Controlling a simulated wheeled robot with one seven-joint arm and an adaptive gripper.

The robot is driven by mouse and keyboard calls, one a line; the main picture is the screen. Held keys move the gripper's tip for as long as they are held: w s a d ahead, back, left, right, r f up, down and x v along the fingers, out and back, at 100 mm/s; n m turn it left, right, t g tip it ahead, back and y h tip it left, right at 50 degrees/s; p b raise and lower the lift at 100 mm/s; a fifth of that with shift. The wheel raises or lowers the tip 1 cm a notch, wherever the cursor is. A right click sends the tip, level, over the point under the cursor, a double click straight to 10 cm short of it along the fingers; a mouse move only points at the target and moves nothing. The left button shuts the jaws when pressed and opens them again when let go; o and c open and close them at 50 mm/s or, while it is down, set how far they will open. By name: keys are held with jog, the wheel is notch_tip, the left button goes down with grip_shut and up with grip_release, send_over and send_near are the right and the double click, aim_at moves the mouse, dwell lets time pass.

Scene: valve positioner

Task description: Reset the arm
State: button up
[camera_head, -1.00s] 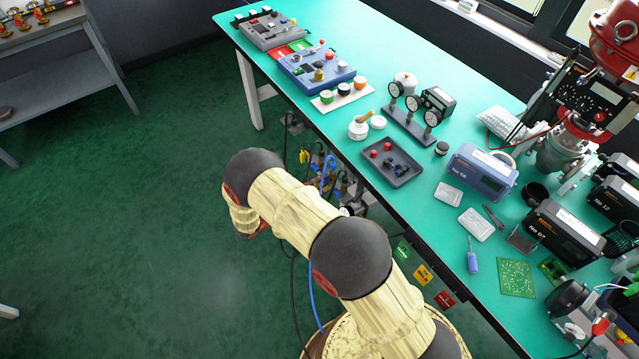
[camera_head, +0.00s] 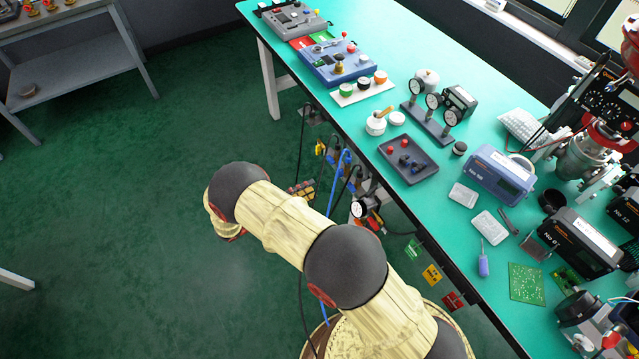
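My arm, with pale yellow links and dark grey joints, reaches from the bottom of the head view toward the middle left, over the green floor beside the workbench (camera_head: 440,70). Its far end bends down behind a dark joint. My gripper's fingers are hidden behind my own arm, so I cannot see whether they are open or shut or hold anything. The arm is clear of the items on the bench top. The red valve actuator (camera_head: 630,45) with its metal valve body (camera_head: 583,160) stands at the right end of the bench.
On the bench are a dark tray (camera_head: 408,158), a gauge stand (camera_head: 427,124), a blue positioner box (camera_head: 498,174), a screwdriver (camera_head: 483,262) and a circuit board (camera_head: 526,283). Gauges and hoses hang below the front edge. A grey shelf (camera_head: 75,75) stands at upper left. The left floor is open.

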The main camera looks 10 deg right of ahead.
jog(key=shift+v, duration=0.85)
jog(key=s+d+f+n+g+y, duration=0.2)
jog(key=s+f+n+g, duration=0.15)
jog(key=s+f, duration=0.2)
jog(key=s+r+n+g+y, duration=0.1)
jog(key=s+r+g+y, duration=0.2)
jog(key=s+r, duration=0.25)
jog(key=s+d+r+m+t+y+p, duration=0.1)
jog(key=s+d+r+m+t+y, duration=0.1)
jog(key=r, duration=1.1)
jog(key=s+d+r+m+t+y+p, duration=0.1)
jog(key=s+d+r+y, duration=0.4)
jog(key=r, duration=0.8)
jog(key=s+d+r+m+t+y+p, duration=0.1)
jog(key=s+d+r+m+t+y, duration=0.2)
jog(key=r, duration=1)
jog(key=s+m+y, duration=0.2)
jog(key=s, duration=0.2)
jog(key=shift+s+d, duration=0.25)
jog(key=shift+s, duration=0.15)
